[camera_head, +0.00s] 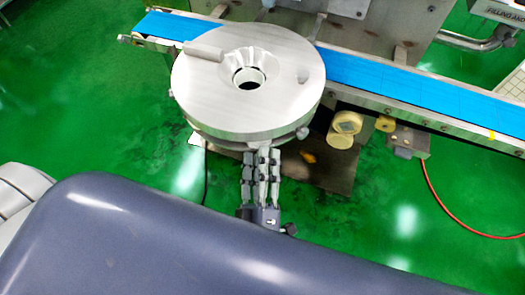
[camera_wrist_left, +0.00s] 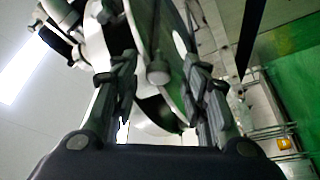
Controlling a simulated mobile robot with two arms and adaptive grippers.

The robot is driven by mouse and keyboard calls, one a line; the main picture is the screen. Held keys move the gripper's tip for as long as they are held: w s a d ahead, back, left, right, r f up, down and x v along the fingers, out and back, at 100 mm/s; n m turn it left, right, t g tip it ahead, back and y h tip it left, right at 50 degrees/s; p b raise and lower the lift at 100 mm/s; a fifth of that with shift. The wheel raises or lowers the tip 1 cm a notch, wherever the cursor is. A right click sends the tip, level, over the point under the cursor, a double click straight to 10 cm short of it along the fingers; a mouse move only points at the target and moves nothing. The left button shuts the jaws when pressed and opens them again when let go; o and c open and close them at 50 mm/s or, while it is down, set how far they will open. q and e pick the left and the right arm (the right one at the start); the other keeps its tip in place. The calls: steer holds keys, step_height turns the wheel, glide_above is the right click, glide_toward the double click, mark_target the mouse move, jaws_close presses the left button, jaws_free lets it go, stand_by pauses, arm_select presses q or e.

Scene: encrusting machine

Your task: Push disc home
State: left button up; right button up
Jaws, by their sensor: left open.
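The disc (camera_head: 210,85) is a large silver metal plate with a funnel-like central hole, a raised bar at its upper left and a small knob at its right. It sits above the conveyor in the head view. My left gripper (camera_head: 262,156) is at the disc's near edge, its fingers pointing toward the rim. In the left wrist view the gripper (camera_wrist_left: 160,70) is open, with one finger on each side of a round metal knob (camera_wrist_left: 158,74) and the plate edges. I cannot tell whether the fingers touch the disc. My right gripper is not in view.
A conveyor with a blue belt (camera_head: 410,85) runs behind and to both sides of the disc. Brass-coloured round parts (camera_head: 345,124) and a metal box (camera_head: 407,141) hang below it at right. A red hose (camera_head: 440,205) lies on the open green floor (camera_head: 360,215).

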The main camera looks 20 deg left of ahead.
arm_select(q)
steer(key=shift+s, duration=0.1)
steer(key=shift+s+d, duration=0.1)
steer(key=shift+s, duration=0.05)
steer(key=c, duration=0.5)
jaws_close()
steer(key=w+p, duration=0.1)
steer(key=w, duration=0.9)
steer(key=shift+d, duration=0.2)
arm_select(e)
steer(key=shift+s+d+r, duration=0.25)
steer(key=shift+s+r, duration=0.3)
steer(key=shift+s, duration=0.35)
